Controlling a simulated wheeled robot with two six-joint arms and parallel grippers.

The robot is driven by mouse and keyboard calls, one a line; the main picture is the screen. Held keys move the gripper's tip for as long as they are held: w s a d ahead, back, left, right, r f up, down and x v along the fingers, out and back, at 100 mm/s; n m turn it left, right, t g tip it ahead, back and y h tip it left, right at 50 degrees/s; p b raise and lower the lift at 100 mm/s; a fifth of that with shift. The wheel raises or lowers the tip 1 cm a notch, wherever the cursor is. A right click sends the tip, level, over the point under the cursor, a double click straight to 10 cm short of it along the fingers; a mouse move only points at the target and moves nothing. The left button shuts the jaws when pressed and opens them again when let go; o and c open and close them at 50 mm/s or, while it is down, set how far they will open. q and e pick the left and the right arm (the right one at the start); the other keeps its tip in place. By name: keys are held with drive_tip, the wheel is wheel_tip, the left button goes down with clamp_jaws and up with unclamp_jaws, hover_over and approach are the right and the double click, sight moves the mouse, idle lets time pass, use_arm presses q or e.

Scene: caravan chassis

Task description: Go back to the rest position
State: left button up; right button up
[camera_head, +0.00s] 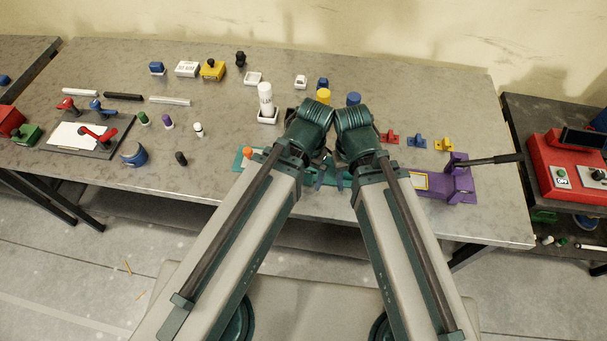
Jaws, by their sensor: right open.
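My two arms reach in from the bottom and meet over the front middle of the grey table (225,105). Their dark green joints sit close side by side there. A small part of my right gripper (321,176) shows in the gap between the arms, above a teal piece (344,180) near the table's front edge. It is open, and I see nothing held in it. My left gripper is hidden behind my left arm.
A purple stand (459,187) with a dark lever is right of my arms. A white bottle (265,96) and several coloured caps stand behind them. A clipboard (88,134) lies at left. A red box (567,168) is on the right table. The table's back right is clear.

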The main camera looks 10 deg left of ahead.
idle(0.3)
wheel_tip(320, 180, down, 5)
drive_tip(key=b, duration=0.5)
drive_tip(key=shift+f, duration=0.15)
